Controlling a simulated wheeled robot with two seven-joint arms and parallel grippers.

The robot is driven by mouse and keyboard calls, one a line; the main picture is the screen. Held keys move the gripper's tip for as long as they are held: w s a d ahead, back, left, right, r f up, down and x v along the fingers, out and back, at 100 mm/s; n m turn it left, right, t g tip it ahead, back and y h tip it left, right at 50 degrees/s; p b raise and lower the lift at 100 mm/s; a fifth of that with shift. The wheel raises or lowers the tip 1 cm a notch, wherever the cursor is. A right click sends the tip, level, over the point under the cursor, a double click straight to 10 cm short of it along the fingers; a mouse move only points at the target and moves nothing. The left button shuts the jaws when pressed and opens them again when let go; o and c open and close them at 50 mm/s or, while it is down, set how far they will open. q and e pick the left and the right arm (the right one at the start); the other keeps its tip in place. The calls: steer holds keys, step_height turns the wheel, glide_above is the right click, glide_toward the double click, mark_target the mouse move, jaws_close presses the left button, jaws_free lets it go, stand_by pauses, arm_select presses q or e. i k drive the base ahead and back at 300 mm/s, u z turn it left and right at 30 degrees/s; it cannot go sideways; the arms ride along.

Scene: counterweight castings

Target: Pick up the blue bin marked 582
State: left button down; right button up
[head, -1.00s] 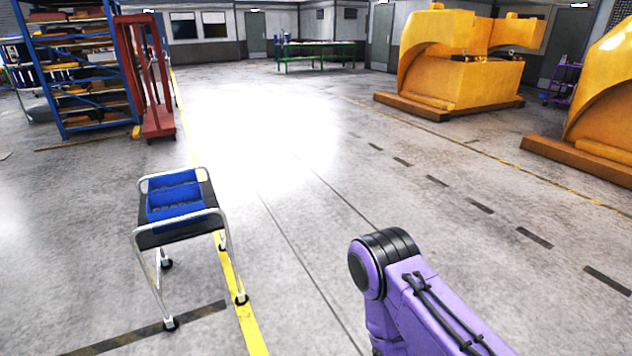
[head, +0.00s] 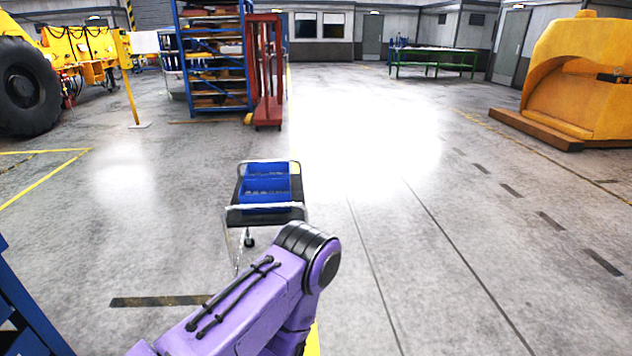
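A blue bin (head: 265,188) sits on a small cart with a black top (head: 233,216) and a metal frame, in the middle of the head view. It looks divided in two, or is two bins side by side; I cannot tell which. Small grey contents show in it. No marking can be read at this distance. My purple arm reaches in from the lower left and hides the cart's lower right part. Neither of my grippers is in view.
A blue shelf rack (head: 214,62) and a red trolley (head: 264,75) stand behind the cart. A blue frame (head: 25,315) is at the lower left. A yellow casting (head: 588,85) is at the far right, a yellow vehicle (head: 60,65) far left. Floor right of the cart is clear.

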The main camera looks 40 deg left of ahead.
mark_target(278, 190)
steer(key=u, duration=0.05)
steer(key=i, duration=3.95)
steer(key=u, duration=3.4)
